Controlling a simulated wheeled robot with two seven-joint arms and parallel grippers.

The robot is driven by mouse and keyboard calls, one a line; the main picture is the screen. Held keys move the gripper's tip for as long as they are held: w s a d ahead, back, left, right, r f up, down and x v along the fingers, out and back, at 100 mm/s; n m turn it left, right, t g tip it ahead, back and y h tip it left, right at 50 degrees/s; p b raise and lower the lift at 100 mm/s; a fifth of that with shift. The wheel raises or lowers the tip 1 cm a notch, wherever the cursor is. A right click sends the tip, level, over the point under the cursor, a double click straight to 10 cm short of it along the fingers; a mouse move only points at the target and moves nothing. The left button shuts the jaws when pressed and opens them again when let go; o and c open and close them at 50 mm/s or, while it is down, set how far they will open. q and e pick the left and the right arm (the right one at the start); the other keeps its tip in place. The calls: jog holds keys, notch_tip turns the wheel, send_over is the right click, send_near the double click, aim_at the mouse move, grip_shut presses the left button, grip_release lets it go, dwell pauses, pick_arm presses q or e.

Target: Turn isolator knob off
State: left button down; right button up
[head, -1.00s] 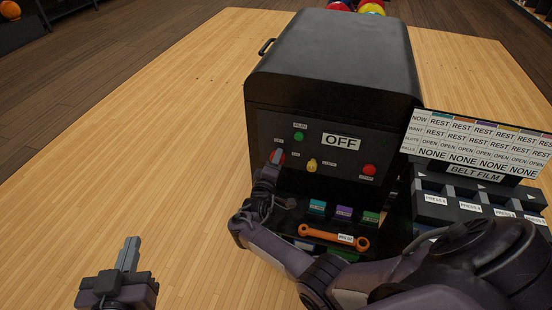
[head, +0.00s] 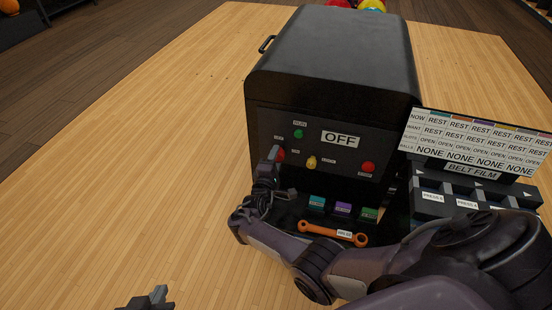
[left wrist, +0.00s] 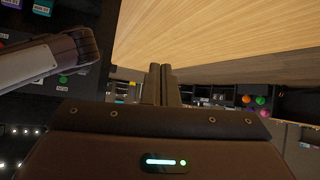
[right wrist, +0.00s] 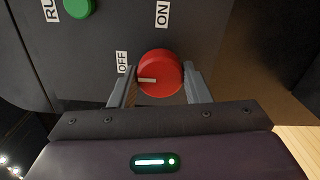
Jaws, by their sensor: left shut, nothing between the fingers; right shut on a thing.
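The black machine has a front panel (head: 330,120) with a red isolator knob (head: 281,156) at its left. In the right wrist view, the round red knob (right wrist: 163,68) has an ON label (right wrist: 162,14) above it and an OFF label (right wrist: 122,62) at its left. Its white mark points left, toward the OFF side. My right gripper (head: 274,154) is shut on the knob, one finger on each side. My left gripper (head: 159,294) is shut and empty, low over the wood floor, away from the machine; its closed fingers (left wrist: 162,84) show in the left wrist view.
A green button (head: 298,133), a yellow knob (head: 311,163) and another red button (head: 368,167) share the panel. A large OFF sign (head: 341,139) sits above. An orange bar (head: 333,234) and coloured blocks lie below. A status board (head: 475,140) stands right. Floor at left is clear.

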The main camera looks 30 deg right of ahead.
jog(key=o, duration=1)
pick_arm(q)
jog(key=s+a+f+g+y+p, duration=0.2)
jog(key=s+a+f+g, duration=0.1)
jog(key=s+f+g, duration=0.1)
jog(key=shift+s+f+g, duration=0.3)
jog(key=shift+s+f, duration=0.25)
jog(key=shift+s, duration=0.55)
pick_arm(e)
jog(key=v, duration=0.8)
jog(key=shift+w, duration=0.1)
